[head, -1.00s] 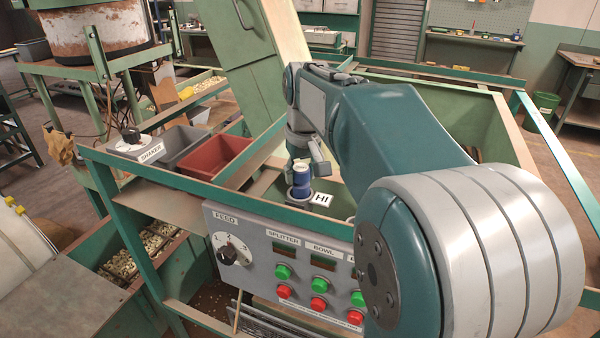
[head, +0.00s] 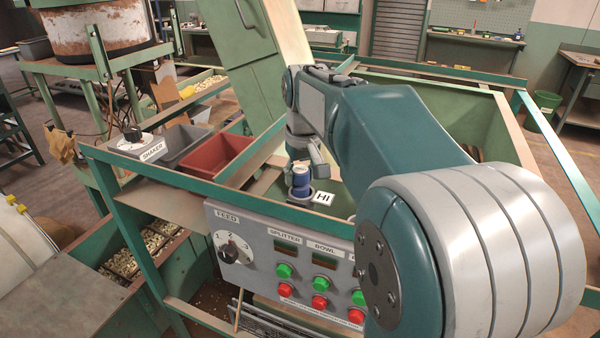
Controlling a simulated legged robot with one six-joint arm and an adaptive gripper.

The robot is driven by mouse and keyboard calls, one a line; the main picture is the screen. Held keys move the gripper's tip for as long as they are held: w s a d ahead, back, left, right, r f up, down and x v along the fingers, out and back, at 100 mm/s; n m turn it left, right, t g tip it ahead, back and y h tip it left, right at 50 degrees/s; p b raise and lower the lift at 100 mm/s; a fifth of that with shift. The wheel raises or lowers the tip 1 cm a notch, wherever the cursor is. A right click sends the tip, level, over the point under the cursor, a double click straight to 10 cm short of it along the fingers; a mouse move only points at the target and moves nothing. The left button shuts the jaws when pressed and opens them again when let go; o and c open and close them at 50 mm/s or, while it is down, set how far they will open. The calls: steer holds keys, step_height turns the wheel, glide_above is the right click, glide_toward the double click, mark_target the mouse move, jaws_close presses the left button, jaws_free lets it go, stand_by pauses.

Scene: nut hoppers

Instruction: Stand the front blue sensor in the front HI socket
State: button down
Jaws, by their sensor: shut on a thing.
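The blue sensor (head: 301,176), with a pale top, stands upright at a dark round socket (head: 300,196) beside the white HI label (head: 323,198). Its lower end is at the socket's ring; I cannot tell how deep it sits. My gripper (head: 314,165) is at the sensor's upper part and is shut on it. One finger shows on the right side; the rest of the gripper is partly hidden by the wrist and the sensor.
A red bin (head: 216,156) and a grey bin (head: 182,143) stand left of the socket, near the SHAKER box (head: 139,146). A green rail (head: 200,187) and the FEED control panel (head: 262,250) lie in front. My arm hides the area to the right.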

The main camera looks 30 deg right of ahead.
steer(key=shift+f, duration=0.35)
steer(key=shift+c, duration=2.4)
jaws_free()
steer(key=shift+s+a+r, duration=0.1)
steer(key=shift+s+r, duration=0.2)
steer(key=shift+r, duration=1.5)
steer(key=shift+s+d+r, duration=0.1)
steer(key=shift+s+r, duration=0.15)
steer(key=shift+r, duration=1.55)
steer(key=shift+s+a+r, duration=0.1)
steer(key=shift+s+r, duration=0.2)
steer(key=shift+r, duration=1.5)
steer(key=s+a+f+t, duration=0.2)
steer(key=s+a+f, duration=0.4)
steer(key=s+f, duration=0.1)
steer(key=s+a+f+n+t, duration=0.1)
steer(key=s+a+f, duration=0.5)
steer(key=s+f, duration=0.2)
steer(key=shift+s+t, duration=0.4)
steer(key=shift+s, duration=0.7)
